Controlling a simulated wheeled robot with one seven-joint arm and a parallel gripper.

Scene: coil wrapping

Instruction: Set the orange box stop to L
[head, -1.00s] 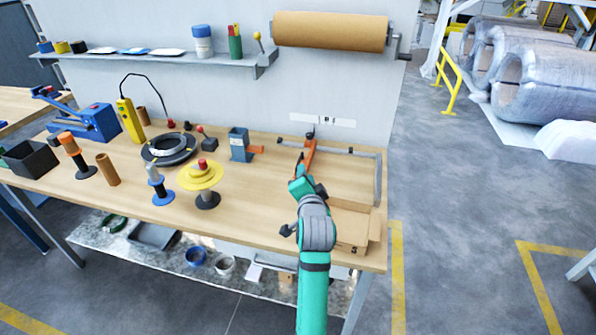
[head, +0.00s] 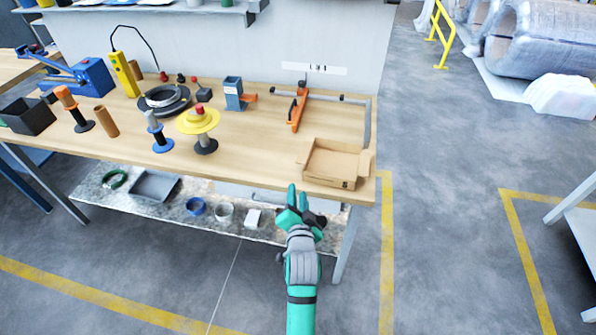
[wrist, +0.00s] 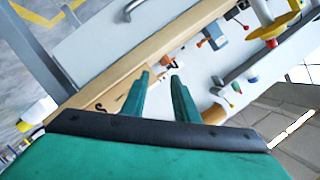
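The orange box stop (head: 298,107) sits on the table at the left part of a grey rail (head: 330,97). Its dark upper end lies just below a white label strip (head: 303,68), slightly left of the strip's small dark marks, which are too small to read. My gripper (head: 298,194) is in front of the table's front edge, well away from the stop and apart from it. In the wrist view my gripper (wrist: 160,84) has its two green fingers apart with nothing between them.
A blue-grey holder (head: 234,94) stands left of the stop. A yellow-disc spool (head: 198,122) is further left.

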